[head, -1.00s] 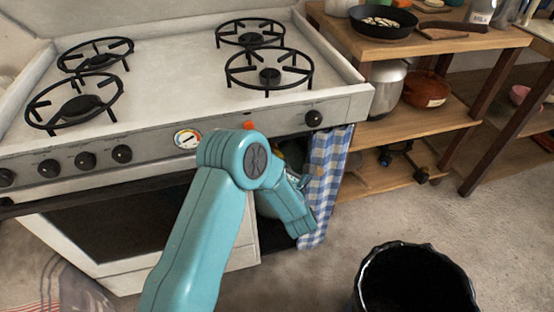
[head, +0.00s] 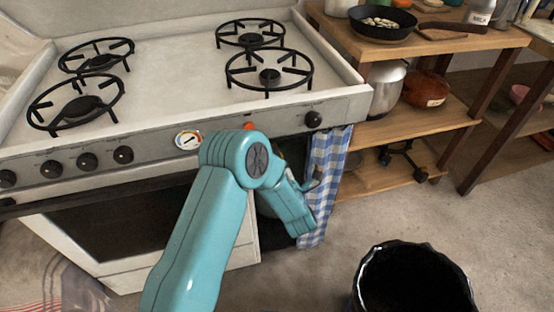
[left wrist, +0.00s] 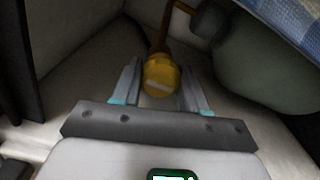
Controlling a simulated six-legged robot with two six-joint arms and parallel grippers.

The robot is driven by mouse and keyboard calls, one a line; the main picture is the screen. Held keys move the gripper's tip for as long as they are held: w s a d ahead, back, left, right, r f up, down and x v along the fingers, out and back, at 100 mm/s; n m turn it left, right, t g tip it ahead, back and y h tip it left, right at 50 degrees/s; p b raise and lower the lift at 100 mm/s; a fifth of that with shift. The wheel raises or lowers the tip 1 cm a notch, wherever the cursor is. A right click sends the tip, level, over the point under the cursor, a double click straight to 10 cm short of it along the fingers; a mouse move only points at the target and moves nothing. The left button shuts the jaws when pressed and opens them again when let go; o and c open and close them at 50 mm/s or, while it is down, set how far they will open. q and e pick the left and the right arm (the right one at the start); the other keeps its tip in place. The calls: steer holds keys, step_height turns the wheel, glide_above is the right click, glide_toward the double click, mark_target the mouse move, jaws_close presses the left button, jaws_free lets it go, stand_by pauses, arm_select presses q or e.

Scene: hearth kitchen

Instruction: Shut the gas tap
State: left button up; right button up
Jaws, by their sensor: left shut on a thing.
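The gas tap, a yellow knob (left wrist: 162,76), shows in the left wrist view at the end of a brownish pipe. My left gripper (left wrist: 160,90) has a finger on each side of it and is shut on it. A rounded grey-green gas cylinder (left wrist: 265,65) with a dark grey fitting (left wrist: 212,20) stands to its right, beneath a blue checked cloth. In the head view my left arm reaches into the dark space beside the oven, by the blue checked curtain (head: 325,175); the gripper and tap are hidden there. My right gripper is not in view.
The white stove (head: 170,80) with black burners and knobs stands above and left of my arm. A wooden shelf (head: 385,128) with pots stands to the right. A black bin (head: 372,290) stands on the floor at front right. Floor between bin and shelf is clear.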

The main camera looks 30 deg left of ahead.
arm_select(q)
steer(key=shift+s+f, duration=0.1)
steer(key=shift+f, duration=0.05)
steer(key=o, duration=1.1)
steer(key=shift+c, duration=0.2)
steer(key=p+v, duration=0.2)
steer(key=v, duration=1.4)
steer(key=shift+d, duration=0.2)
